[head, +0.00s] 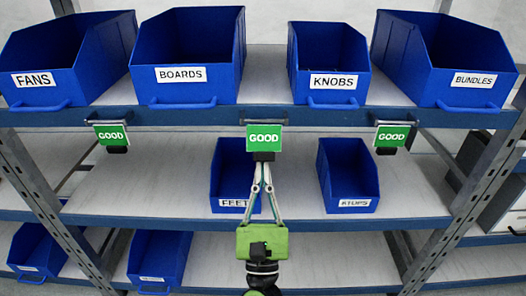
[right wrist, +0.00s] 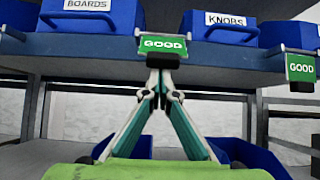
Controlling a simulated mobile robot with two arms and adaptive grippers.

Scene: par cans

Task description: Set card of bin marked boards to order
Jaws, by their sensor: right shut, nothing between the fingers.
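The blue bin marked BOARDS (head: 183,90) stands on the upper shelf, second from left; its lower front also shows in the right wrist view (right wrist: 90,22). Three green cards reading GOOD hang from the shelf edge. The middle card (head: 264,138) hangs between BOARDS and KNOBS and shows in the right wrist view (right wrist: 163,45). The left card (head: 111,135) hangs between FANS and BOARDS. My right gripper (head: 263,162) is shut and empty, its tips just below the middle card; whether they touch it I cannot tell. My left gripper is not in view.
Bins marked FANS (head: 35,87), KNOBS (head: 331,88) and BUNDLES (head: 470,88) share the upper shelf. A third card (head: 391,136) hangs at right. Bins FEET (head: 230,190) and another (head: 350,185) stand on the middle shelf, behind my right gripper.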

